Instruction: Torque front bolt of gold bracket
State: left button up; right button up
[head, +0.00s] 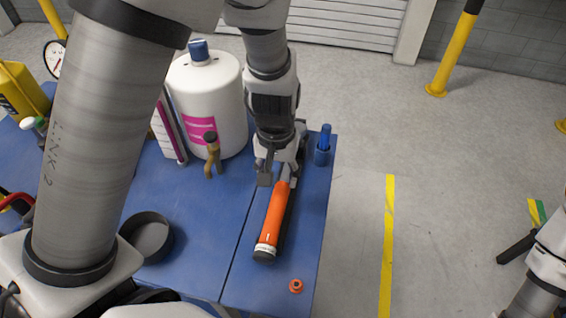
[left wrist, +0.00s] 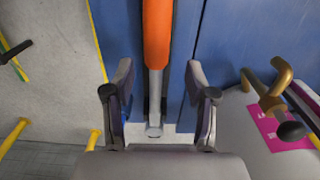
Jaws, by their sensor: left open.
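An orange-handled tool (head: 273,220) with a grey shaft and dark end cap lies on the blue table. My left gripper (head: 279,172) is over its shaft end, at the far end of the handle. In the left wrist view the open fingers (left wrist: 160,72) stand on both sides of the grey shaft (left wrist: 155,100), with gaps on each side. A gold-coloured bent piece (head: 213,160) with a dark knob is left of the gripper; I cannot tell whether it is the task's bracket. No front bolt can be made out.
A white jug (head: 206,100) with a blue cap stands behind the gold piece. A blue holder (head: 322,155) is right of the gripper. A dark round dish (head: 147,237) and an orange ring (head: 296,286) lie nearer. The floor right of the table (head: 228,262) is mostly clear.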

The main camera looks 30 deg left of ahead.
aim_at(280, 193)
pick_arm(q)
notch_tip(280, 193, down, 9)
jog(key=b, duration=0.6)
jog(key=shift+w+d+b, duration=0.15)
jog(key=shift+b, duration=0.25)
jog(key=shift+d+f, duration=0.1)
pick_arm(e)
notch_tip(280, 193, down, 8)
jog(key=shift+d, duration=0.2)
jog(key=shift+w, duration=0.1)
pick_arm(q)
grip_shut()
jog(key=shift+r+p, duration=0.8)
jog(key=shift+r, duration=0.1)
notch_tip(280, 193, up, 5)
jog(key=p, duration=0.5)
jog(key=shift+r, duration=0.15)
pick_arm(e)
notch_tip(280, 193, up, 7)
jog(key=shift+f, duration=0.1)
